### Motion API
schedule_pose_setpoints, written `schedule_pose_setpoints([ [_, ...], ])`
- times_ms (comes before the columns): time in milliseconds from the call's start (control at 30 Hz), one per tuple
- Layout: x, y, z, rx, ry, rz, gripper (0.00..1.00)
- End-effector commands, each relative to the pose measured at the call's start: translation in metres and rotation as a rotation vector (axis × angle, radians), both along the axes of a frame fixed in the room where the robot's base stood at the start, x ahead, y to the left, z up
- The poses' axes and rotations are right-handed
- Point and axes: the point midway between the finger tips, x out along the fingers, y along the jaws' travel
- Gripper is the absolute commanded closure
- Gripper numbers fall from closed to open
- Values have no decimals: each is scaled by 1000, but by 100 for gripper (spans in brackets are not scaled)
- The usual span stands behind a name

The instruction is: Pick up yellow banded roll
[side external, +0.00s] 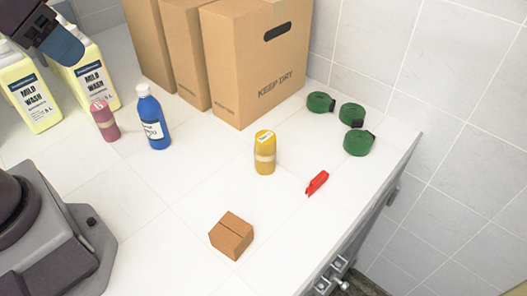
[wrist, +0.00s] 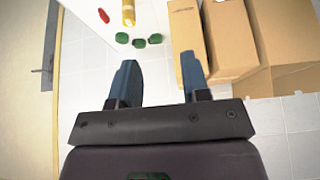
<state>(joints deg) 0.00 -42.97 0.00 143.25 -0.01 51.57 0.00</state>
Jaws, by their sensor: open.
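The yellow banded roll (side external: 265,158) stands upright on the white tiled counter in the side external view, with a paler band around its middle and a white label on top. In the wrist view the yellow roll (wrist: 128,12) is at the top edge, partly cut off. My gripper (wrist: 160,78) is open and empty, its two blue fingers apart, well away from the roll. In the side external view my gripper (side external: 62,47) is at the top left, above the white-and-yellow jugs; only part of it shows.
Cardboard boxes (side external: 258,65) stand behind the roll. Green coils (side external: 352,113) and a red clip (side external: 317,182) lie to its right. A small brown box (side external: 231,236) is in front.

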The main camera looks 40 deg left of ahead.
Motion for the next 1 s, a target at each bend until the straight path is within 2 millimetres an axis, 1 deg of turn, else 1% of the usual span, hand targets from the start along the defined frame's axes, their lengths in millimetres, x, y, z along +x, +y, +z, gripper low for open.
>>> schedule_pose_setpoints([
  [33, 0, 0, 0, 0, 0, 0, 48],
  [67, 0, 0, 0, 0, 0, 0, 41],
  [100, 0, 0, 0, 0, 0, 0, 32],
  [167, 0, 0, 0, 0, 0, 0, 20],
  [433, 0, 0, 0, 1, 2, -3, 20],
  [567, 9, -1, 1, 33, 48, -47, 20],
  [667, 26, -4, 1, 95, 130, -131, 20],
  [767, 50, -8, -2, 186, 235, -242, 20],
  [867, 76, -16, -10, 289, 341, -357, 20],
  [1000, 113, -31, -27, 446, 486, -513, 20],
])
